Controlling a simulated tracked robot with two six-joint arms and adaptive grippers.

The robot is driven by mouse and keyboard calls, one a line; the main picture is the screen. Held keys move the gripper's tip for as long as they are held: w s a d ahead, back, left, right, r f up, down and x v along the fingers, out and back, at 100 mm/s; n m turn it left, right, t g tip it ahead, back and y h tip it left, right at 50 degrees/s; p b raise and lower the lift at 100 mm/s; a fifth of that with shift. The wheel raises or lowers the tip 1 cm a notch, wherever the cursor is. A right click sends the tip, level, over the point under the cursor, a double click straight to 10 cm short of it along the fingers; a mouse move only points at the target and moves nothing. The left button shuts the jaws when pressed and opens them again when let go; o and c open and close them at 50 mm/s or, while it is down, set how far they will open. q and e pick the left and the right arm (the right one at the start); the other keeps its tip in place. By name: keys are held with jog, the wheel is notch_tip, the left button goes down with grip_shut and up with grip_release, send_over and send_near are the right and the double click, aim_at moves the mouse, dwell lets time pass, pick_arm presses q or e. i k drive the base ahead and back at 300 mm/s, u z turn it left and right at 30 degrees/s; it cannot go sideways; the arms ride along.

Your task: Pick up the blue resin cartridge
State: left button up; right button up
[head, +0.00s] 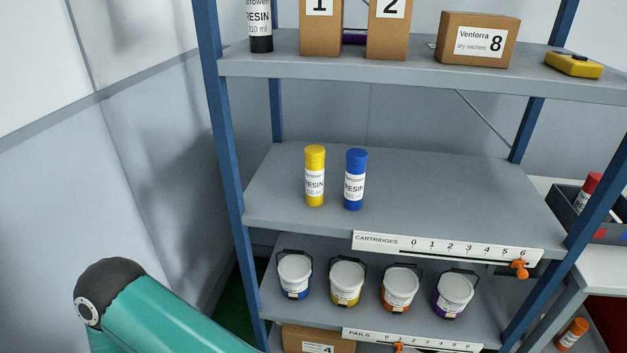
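The blue resin cartridge (355,180) stands upright on the middle shelf (440,190) in the head view, with a white RESIN label on its front. A yellow resin cartridge (315,177) stands upright just left of it, a small gap apart. Neither of my grippers shows in the view. Only a teal link of my own arm shows at the lower left, well below and left of the blue cartridge.
Blue posts (222,130) frame the shelf. Boxes and a black cartridge (260,28) stand on the shelf above. Several pails (295,275) stand below. A grey bin (600,222) holds a red-capped cartridge at right. The middle shelf is clear right of the blue cartridge.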

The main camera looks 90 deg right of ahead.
aim_at(357, 158)
jog(key=u, duration=0.35)
jog(key=i, duration=0.2)
jog(key=z, duration=3.05)
jog(key=i, duration=0.6)
jog(key=u, duration=0.2)
jog(key=k, duration=0.55)
jog(key=z, duration=0.2)
jog(key=i, duration=0.45)
jog(key=u, duration=0.6)
jog(key=k, duration=0.1)
jog(key=z, duration=0.45)
